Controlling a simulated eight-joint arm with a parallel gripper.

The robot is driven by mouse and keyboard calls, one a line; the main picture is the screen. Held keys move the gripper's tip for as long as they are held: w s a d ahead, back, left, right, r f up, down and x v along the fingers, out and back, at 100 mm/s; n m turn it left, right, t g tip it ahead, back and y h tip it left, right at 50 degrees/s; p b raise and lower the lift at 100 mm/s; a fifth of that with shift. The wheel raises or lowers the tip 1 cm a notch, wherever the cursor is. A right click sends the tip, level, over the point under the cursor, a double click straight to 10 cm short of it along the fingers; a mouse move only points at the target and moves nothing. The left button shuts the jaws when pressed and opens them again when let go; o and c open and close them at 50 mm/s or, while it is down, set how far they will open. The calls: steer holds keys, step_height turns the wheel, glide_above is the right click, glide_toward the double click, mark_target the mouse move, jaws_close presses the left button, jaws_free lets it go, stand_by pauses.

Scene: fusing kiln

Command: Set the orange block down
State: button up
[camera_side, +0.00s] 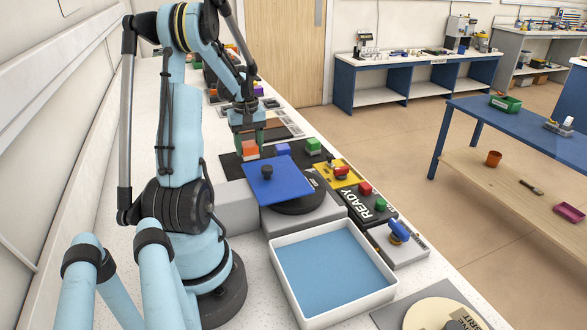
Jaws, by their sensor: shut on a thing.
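The orange block (250,148) is between the fingers of my gripper (249,139), which points down and is shut on it. The block is over the dark mat (230,161), just behind the blue plate with a black knob (278,183). I cannot tell whether its underside touches the mat. The fingers partly cover the top of the orange block.
A white tray with a blue floor (277,262) lies in front. A yellow panel with a red part (352,181) and a black READY panel (354,201) with red and green blocks line the right edge. A blue-handled device (398,231) stands nearer. More coloured items sit behind my arm.

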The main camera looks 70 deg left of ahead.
steer(key=shift+f, duration=1.3)
steer(key=shift+f, duration=0.1)
steer(key=o, duration=1)
